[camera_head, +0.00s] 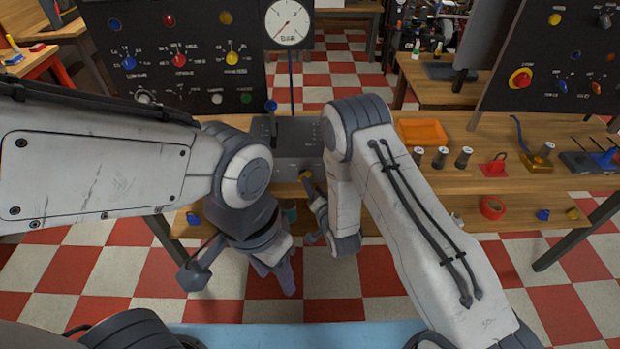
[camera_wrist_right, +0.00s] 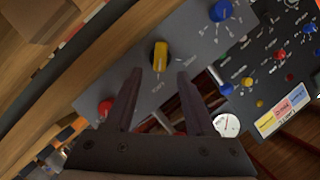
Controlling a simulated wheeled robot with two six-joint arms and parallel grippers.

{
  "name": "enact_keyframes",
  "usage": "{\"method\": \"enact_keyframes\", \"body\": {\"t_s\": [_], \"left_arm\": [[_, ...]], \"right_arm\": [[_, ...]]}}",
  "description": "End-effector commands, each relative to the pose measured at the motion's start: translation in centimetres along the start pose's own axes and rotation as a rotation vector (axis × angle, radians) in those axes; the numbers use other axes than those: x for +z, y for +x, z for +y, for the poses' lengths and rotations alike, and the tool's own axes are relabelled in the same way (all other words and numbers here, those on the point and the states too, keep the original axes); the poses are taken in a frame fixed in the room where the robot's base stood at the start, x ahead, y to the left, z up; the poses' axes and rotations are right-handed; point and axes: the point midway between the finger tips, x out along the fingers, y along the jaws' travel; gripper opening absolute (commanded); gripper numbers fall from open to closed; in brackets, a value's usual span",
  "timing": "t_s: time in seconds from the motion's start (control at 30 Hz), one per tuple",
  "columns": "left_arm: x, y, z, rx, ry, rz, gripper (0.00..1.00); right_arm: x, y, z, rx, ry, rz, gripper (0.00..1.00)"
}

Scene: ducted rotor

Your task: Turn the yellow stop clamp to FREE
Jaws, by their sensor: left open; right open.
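The yellow stop clamp shows as a yellow knob (camera_wrist_right: 161,56) on a grey panel (camera_wrist_right: 200,40) in the right wrist view. Its bar points roughly up and down in that picture. Small lettering stands around it, too small to read surely. My right gripper (camera_wrist_right: 158,88) is open, its two fingers pointing toward the knob and apart from it. In the head view a bit of yellow (camera_head: 306,175) shows at the front of the grey box (camera_head: 290,130), beside my right gripper (camera_head: 311,208). My left gripper (camera_head: 238,278) is open and empty, low in front of the bench.
In the right wrist view a red knob (camera_wrist_right: 106,106) and a blue knob (camera_wrist_right: 220,11) flank the clamp. In the head view a dial gauge (camera_head: 289,22) stands behind the box. An orange tray (camera_head: 421,131) and several small parts lie to the right.

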Motion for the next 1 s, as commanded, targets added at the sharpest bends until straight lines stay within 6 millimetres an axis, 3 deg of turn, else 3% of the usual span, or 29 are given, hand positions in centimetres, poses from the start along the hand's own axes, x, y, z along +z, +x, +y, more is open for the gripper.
{"method": "enact_keyframes", "body": {"t_s": [0.3, 0.67, 0.7, 0.83, 1.0], "left_arm": [[0.0, -0.9, 0.1, 0.0, 0.0, 0.0, 0.5], [0.0, -0.9, 0.1, 0.0, 0.0, 0.0, 0.5], [0.0, -0.9, 0.1, 0.0, 0.0, 0.0, 0.5], [0.0, -0.9, 0.1, 0.0, 0.0, 0.0, 0.5], [0.0, -0.9, 0.1, 0.0, 0.0, 0.0, 0.5]], "right_arm": [[0.0, 4.1, 0.0, 0.001, 0.0, 0.0, 0.55], [0.2, 4.8, -0.1, -0.001, -0.002, -0.003, 0.55], [0.2, 4.8, -0.2, -0.001, -0.002, -0.003, 0.51], [0.2, 4.8, -0.2, -0.002, -0.002, -0.003, 0.01], [-0.2, 4.6, 0.2, 0.0, -0.002, -0.002, 0.0]]}}
